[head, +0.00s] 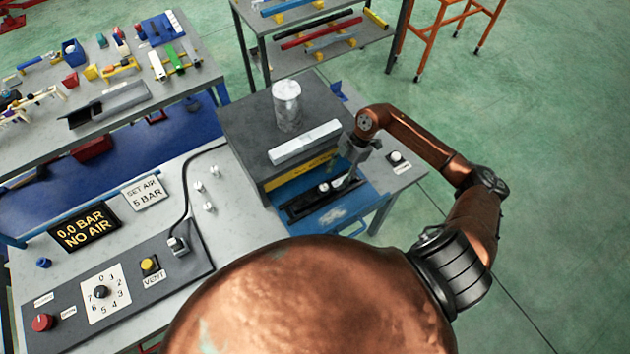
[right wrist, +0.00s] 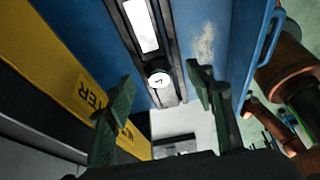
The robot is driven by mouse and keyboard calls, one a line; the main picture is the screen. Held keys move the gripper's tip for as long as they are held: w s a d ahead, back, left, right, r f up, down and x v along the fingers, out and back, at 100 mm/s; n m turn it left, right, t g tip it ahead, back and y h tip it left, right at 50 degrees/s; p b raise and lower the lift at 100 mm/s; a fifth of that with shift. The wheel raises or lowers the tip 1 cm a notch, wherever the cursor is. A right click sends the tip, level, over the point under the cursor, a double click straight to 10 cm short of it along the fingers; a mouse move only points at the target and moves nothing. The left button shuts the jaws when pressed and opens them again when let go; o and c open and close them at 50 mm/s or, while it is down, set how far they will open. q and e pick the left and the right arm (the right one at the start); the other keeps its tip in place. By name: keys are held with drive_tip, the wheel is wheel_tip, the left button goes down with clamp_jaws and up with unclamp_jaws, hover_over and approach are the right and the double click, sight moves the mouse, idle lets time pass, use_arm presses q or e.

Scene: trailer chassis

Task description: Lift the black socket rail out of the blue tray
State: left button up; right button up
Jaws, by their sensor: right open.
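The blue tray (head: 357,204) sticks out from the front of the dark grey cabinet (head: 250,130); its blue floor also shows in the right wrist view (right wrist: 215,30). The black socket rail (head: 300,208) lies in it, with pale metal pieces on top. In the right wrist view the rail (right wrist: 172,60) runs away from me and carries a round white-faced piece and a longer bright one. My right gripper (head: 345,178) is over the tray at the rail's right part. Its open green-grey fingers (right wrist: 160,78) stand on either side of the rail's line, with nothing between them. My left gripper is out of view.
A metal cylinder (head: 287,106) and a light grey bar (head: 304,142) stand on the cabinet. A yellow label strip (head: 300,168) runs above the tray. The tray's raised blue side (right wrist: 262,50) is close to the right finger. A control panel (head: 120,285) lies at the left front.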

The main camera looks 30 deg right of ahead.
sight(325, 188)
drive_tip(key=shift+w+d+f, duration=0.1)
drive_tip(key=shift+w+f, duration=0.05)
drive_tip(key=shift+w, duration=0.15)
drive_tip(key=shift+w+f, duration=0.1)
drive_tip(key=shift+f, duration=0.2)
drive_tip(key=a+f+p, duration=0.2)
drive_tip(key=a, duration=0.1)
drive_tip(key=shift+f, duration=0.4)
drive_tip(key=shift+x, duration=1.25)
drive_tip(key=shift+a+f, duration=0.1)
drive_tip(key=shift+f, duration=0.25)
drive_tip(key=c, duration=1.2)
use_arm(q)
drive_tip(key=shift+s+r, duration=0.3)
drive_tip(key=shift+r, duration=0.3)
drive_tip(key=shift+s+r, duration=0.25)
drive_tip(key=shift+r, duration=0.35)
use_arm(e)
clamp_jaws()
